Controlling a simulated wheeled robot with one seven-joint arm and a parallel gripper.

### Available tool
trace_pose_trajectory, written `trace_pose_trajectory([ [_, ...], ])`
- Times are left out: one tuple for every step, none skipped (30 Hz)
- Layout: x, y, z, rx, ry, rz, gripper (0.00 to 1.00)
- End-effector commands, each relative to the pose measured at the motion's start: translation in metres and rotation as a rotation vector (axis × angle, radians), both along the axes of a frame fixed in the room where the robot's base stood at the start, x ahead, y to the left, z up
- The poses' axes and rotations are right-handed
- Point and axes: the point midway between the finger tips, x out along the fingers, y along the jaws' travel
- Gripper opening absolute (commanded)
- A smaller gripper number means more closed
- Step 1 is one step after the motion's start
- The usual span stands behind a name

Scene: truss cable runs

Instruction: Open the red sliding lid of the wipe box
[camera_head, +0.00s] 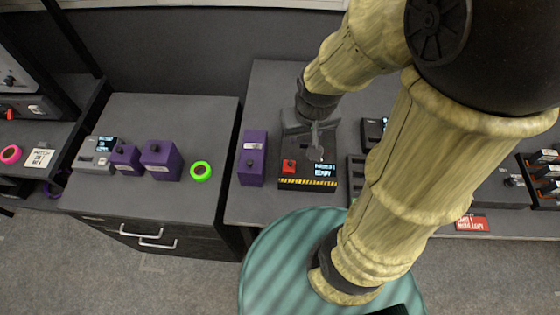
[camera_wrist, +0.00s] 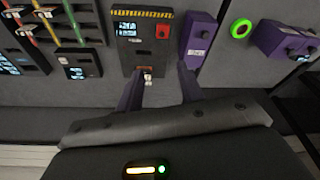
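No box with a clearly red sliding lid can be made out. A black box (camera_head: 309,180) with a small red square on top, a lit display and a yellow-black striped edge stands on the middle bench. It also shows in the wrist view (camera_wrist: 142,48). I cannot tell whether it is the wipe box. My gripper (camera_head: 315,141) is over the rear part of this box in the head view. In the wrist view its two dark purple fingers (camera_wrist: 160,85) stand apart, with nothing held between them. My arm hides part of the bench to the right.
A purple box (camera_head: 252,158) stands left of the black box. On the left cabinet are more purple boxes (camera_head: 161,160), a green ring (camera_head: 201,171) and a grey device (camera_head: 95,154). A red label (camera_head: 472,222) is at the right bench edge. A gap separates cabinet and bench.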

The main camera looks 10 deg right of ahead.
Motion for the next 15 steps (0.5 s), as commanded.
trace_pose_trajectory([
  [0.0000,-0.0001,0.0000,0.000,0.000,0.000,0.38],
  [0.0000,-0.0001,0.0000,0.000,0.000,0.000,0.38],
  [0.0000,-0.0001,0.0000,0.000,0.000,0.000,0.38],
  [0.0000,-0.0001,0.0000,0.000,0.000,0.000,0.38],
  [0.0000,-0.0001,0.0000,0.000,0.000,0.000,0.38],
  [0.0000,-0.0001,0.0000,0.000,0.000,0.000,0.38],
  [0.0000,-0.0001,0.0000,0.000,0.000,0.000,0.38],
  [0.0000,-0.0001,0.0000,0.000,0.000,0.000,0.38],
  [0.0000,-0.0001,0.0000,0.000,0.000,0.000,0.38],
  [0.0000,-0.0001,0.0000,0.000,0.000,0.000,0.38],
  [0.0000,-0.0001,0.0000,0.000,0.000,0.000,0.38],
  [0.0004,-0.0001,-0.0006,0.000,0.000,0.001,0.38],
  [0.0011,-0.0001,-0.0018,-0.001,0.002,0.004,0.38],
  [0.0026,-0.0001,-0.0037,-0.003,0.005,0.011,0.38],
  [0.0057,-0.0002,-0.0075,-0.005,0.011,0.022,0.38],
])
